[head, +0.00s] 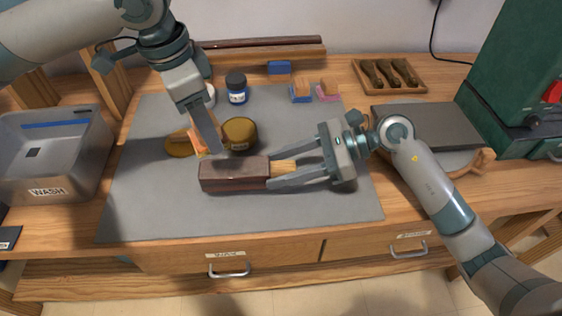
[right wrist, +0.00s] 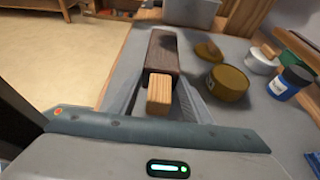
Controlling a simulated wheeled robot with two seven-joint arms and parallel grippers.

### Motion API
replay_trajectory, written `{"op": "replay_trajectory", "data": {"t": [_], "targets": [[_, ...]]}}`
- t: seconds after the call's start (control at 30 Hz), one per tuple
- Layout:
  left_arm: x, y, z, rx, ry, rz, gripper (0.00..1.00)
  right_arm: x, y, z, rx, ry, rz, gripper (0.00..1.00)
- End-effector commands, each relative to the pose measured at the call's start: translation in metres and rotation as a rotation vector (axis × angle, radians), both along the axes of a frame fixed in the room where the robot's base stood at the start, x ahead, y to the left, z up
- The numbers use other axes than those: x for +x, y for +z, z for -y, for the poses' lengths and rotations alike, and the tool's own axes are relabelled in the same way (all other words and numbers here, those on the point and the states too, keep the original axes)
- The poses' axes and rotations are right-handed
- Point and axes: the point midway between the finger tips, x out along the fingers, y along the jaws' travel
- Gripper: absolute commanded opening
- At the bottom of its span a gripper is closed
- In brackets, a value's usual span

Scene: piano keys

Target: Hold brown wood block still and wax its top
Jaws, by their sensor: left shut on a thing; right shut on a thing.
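The brown wood block (head: 233,174) lies on the grey mat, its dark top facing up. A pale wooden end (head: 285,167) sticks out at its right. My right gripper (head: 284,174) is shut on this pale end, which also shows between the fingers in the right wrist view (right wrist: 158,93). The dark block extends beyond it there (right wrist: 163,52). My left gripper (head: 206,138) is shut on a small orange-tan piece (head: 196,140), partly hidden by a finger, above and behind the block's left part. A round brown-yellow tin (head: 240,133) stands just behind the block.
A grey WASH basin (head: 48,155) is at the left. The mat (head: 160,210) is clear in front of the block.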

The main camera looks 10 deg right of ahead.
Motion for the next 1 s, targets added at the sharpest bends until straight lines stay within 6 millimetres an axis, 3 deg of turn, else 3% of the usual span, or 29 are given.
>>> {"op": "replay_trajectory", "data": {"t": [1.0], "targets": [[0.0,0.0,0.0,0.0,0.0,0.0,0.3,0.0,-0.036,0.0,0.001,0.0,0.0,0.18]]}}
